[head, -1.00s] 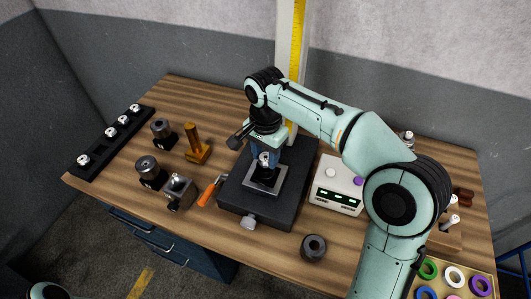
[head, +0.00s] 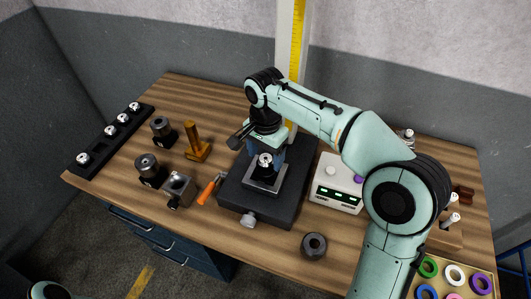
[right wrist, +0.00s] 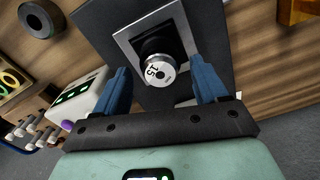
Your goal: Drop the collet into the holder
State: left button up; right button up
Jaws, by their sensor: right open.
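The silver collet (head: 265,160), marked 15 in the right wrist view (right wrist: 159,71), sits upright in a dark holder on the square grey plate (head: 258,189) of the black base block (head: 235,201). My right gripper (right wrist: 162,84) is open, with one blue finger on each side of the collet and a visible gap to each. In the head view my right gripper (head: 265,152) is just above and behind the collet. The holder's body is mostly hidden beneath the collet. My left gripper does not show.
A black rack (head: 92,160) with several silver collets lies at the left edge. Dark round holders, a brass stand (head: 196,145) and an orange-handled tool (head: 208,190) stand left of the base. A white box (head: 337,183) is close on the right. A dark ring (head: 314,246) lies in front.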

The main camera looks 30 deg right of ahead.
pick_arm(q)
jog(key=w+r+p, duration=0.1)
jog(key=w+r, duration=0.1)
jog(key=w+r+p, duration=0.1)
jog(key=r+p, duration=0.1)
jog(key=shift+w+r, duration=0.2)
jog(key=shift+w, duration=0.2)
pick_arm(e)
notch_tip(320, 180, up, 13)
jog(key=shift+r, duration=0.2)
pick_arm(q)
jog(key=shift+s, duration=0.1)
